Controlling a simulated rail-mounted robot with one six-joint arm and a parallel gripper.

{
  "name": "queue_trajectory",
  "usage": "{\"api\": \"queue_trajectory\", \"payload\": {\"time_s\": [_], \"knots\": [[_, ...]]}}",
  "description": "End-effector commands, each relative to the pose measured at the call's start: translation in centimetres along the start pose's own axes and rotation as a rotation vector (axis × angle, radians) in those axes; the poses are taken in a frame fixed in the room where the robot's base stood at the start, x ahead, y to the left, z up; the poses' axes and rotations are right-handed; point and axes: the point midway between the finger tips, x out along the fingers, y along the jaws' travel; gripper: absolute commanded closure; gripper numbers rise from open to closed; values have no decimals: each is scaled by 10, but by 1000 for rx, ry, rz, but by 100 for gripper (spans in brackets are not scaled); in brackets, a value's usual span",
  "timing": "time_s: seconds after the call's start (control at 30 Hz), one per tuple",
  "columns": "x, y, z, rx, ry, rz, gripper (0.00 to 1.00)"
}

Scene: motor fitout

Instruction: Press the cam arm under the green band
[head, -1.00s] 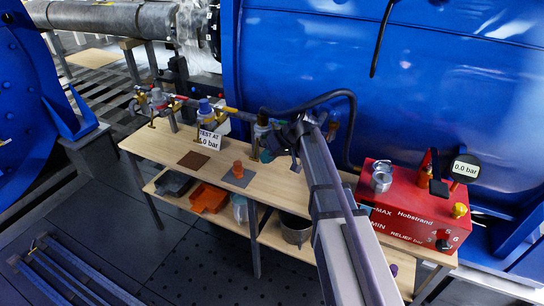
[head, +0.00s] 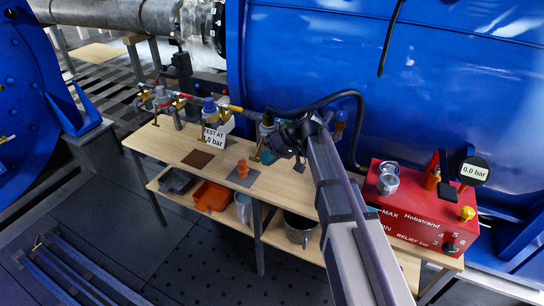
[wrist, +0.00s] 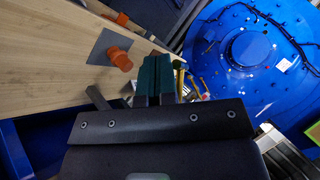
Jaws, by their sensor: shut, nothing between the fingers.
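A row of hose couplings with coloured bands stands along the back of the wooden bench (head: 180,148). The rightmost coupling (head: 267,122) is beside my gripper (head: 268,154) and partly hidden by my arm. In the wrist view, my gripper (wrist: 155,66) shows two dark teal fingers together with nothing between them. Just right of the fingertips is a small green part (wrist: 178,64), with a yellow lever (wrist: 181,82) below it. I cannot tell whether this is the green band and its cam arm, or whether a finger touches it.
An orange plug (head: 242,168) stands on a grey pad in front of my gripper. A brown pad (head: 197,159) and a "TEST AT" sign (head: 213,138) are further left. A red relief box (head: 418,220) stands at the right. The blue tank (head: 450,80) rises behind.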

Motion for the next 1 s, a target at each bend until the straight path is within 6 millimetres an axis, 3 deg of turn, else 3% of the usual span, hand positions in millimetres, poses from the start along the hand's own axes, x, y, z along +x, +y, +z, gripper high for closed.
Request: {"api": "queue_trajectory", "payload": {"time_s": [0.4, 1.0], "knots": [[-9, -20, 1, 0, 0, 0, 100], [-11, -24, 1, 0, 0, 0, 100]]}}
